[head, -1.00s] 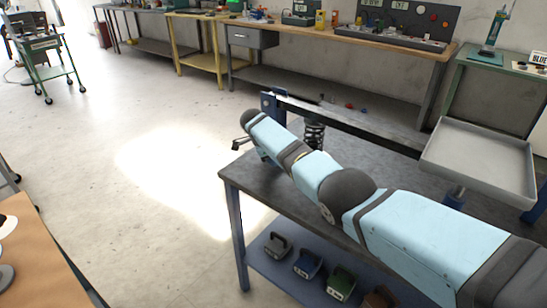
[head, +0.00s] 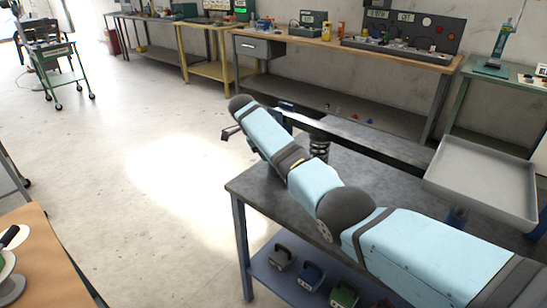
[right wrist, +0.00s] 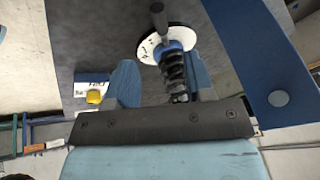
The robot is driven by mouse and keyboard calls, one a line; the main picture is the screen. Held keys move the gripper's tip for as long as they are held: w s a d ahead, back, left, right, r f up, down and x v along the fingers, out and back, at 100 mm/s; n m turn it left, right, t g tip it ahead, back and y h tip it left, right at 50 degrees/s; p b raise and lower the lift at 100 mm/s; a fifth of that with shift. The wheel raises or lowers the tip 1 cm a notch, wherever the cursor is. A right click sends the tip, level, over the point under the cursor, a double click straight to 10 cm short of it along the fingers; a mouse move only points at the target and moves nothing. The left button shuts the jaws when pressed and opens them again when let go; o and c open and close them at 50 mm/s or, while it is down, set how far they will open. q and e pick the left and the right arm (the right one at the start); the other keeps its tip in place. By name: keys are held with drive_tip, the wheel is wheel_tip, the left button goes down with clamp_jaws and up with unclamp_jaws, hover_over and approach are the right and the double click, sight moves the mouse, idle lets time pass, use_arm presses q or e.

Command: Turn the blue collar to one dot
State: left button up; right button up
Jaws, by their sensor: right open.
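In the right wrist view the blue collar (right wrist: 174,47) sits at the top of a dark coil spring (right wrist: 174,76), against a round white plate (right wrist: 150,46). Any dots on the plate are too small to read. A dark rod-like handle (right wrist: 158,15) crosses the plate. My right gripper (right wrist: 160,68) is open, its two blue fingers either side in the picture; the right finger overlaps the spring's edge. I cannot tell whether it touches. In the head view the spring (head: 319,147) stands on the dark bench, just right of my right arm; the collar cannot be made out there. My left gripper is not in view.
A grey tray (head: 480,175) stands at the right. A yellow knob (right wrist: 94,97) lies near the left finger in the wrist view. Several weights sit on the lower shelf (head: 262,270). Open floor lies left.

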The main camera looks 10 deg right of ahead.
drive_tip(key=shift+v, duration=1.2)
